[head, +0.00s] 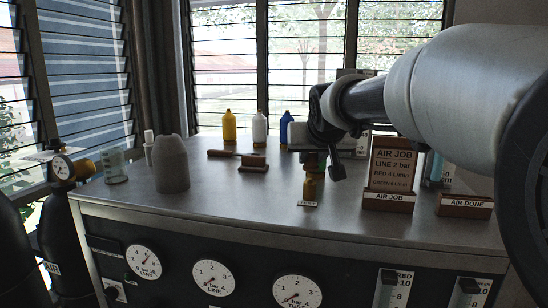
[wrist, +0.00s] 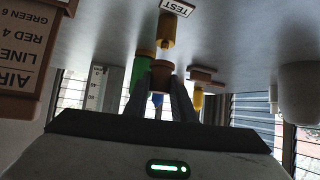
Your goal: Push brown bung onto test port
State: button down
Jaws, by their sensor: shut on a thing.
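The brown bung (wrist: 161,74) is between the fingertips of my gripper (wrist: 168,88), which is shut on it. The brass test port (wrist: 166,30) stands on the bench beside a white TEST label (wrist: 177,7). In the wrist view, which is upside down, the bung is close to the port's free end. I cannot tell whether they touch. In the head view the port (head: 309,189) stands behind its label (head: 307,204), directly below my gripper (head: 318,152). The dark wrist and fingers largely hide the bung there.
An AIR JOB sign (head: 394,168) stands close right of the port, with an AIR DONE block (head: 465,205) beyond. Wooden pieces (head: 254,165) and yellow (head: 229,126), white (head: 259,129) and blue (head: 286,128) bottles stand behind. A grey cone-topped body (head: 171,165) is left.

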aim_at(312, 168)
dwell(0.4)
jog(key=shift+f+b, duration=1.5)
jog(key=shift+f, duration=0.05)
jog(key=shift+r, duration=0.15)
jog(key=c, duration=1.4)
grip_release()
jog(key=s+r+p, duration=0.3)
jog(key=r, duration=0.3)
jog(key=shift+s, duration=0.15)
jog(key=shift+r, duration=0.1)
jog(key=v, duration=1.7)
jog(key=shift+s+r+b, duration=0.15)
jog(key=shift+r+b, duration=0.05)
jog(key=shift+b, duration=0.25)
